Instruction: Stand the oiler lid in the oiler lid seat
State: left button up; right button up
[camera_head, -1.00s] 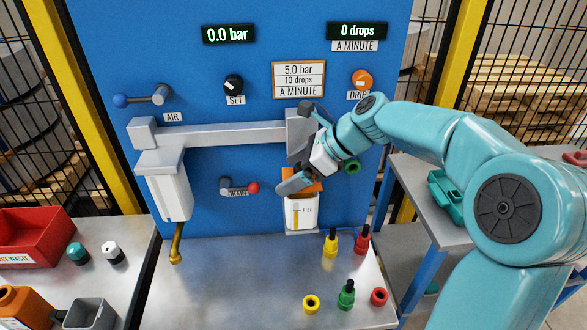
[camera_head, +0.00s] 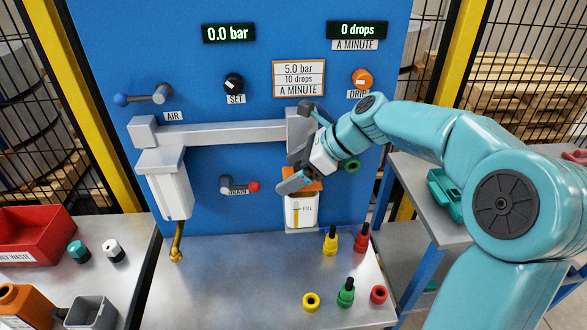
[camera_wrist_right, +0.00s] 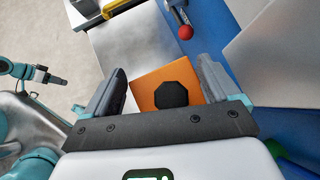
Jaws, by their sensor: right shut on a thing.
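The oiler lid (camera_head: 312,185) is an orange square piece at the top of the white oiler bowl (camera_head: 301,211) marked FILL. The lid seat is hidden under the lid and fingers, and I cannot tell whether the lid touches it. My right gripper (camera_head: 290,183) is shut on the lid. In the right wrist view, the lid (camera_wrist_right: 150,88) with its black octagonal knob (camera_wrist_right: 171,94) shows between the two fingers. My left gripper (camera_wrist_right: 57,79) appears small at the left of the wrist view, away from the lid; its jaws are too small to read.
A grey head block (camera_head: 297,130) and pipe are above the bowl on the blue panel. The drain lever (camera_head: 240,187) is to the left. Several coloured bottles and rings, such as a yellow bottle (camera_head: 331,241), stand on the bench below. The bench's middle is clear.

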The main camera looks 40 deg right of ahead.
jog(key=shift+f, duration=0.2)
jog(key=shift+f+b, duration=0.7)
jog(key=shift+f, duration=0.15)
jog(key=o, duration=1.1)
jog(key=v, duration=1.6)
jog(key=shift+r, duration=0.3)
jog(key=shift+s+d, duration=0.15)
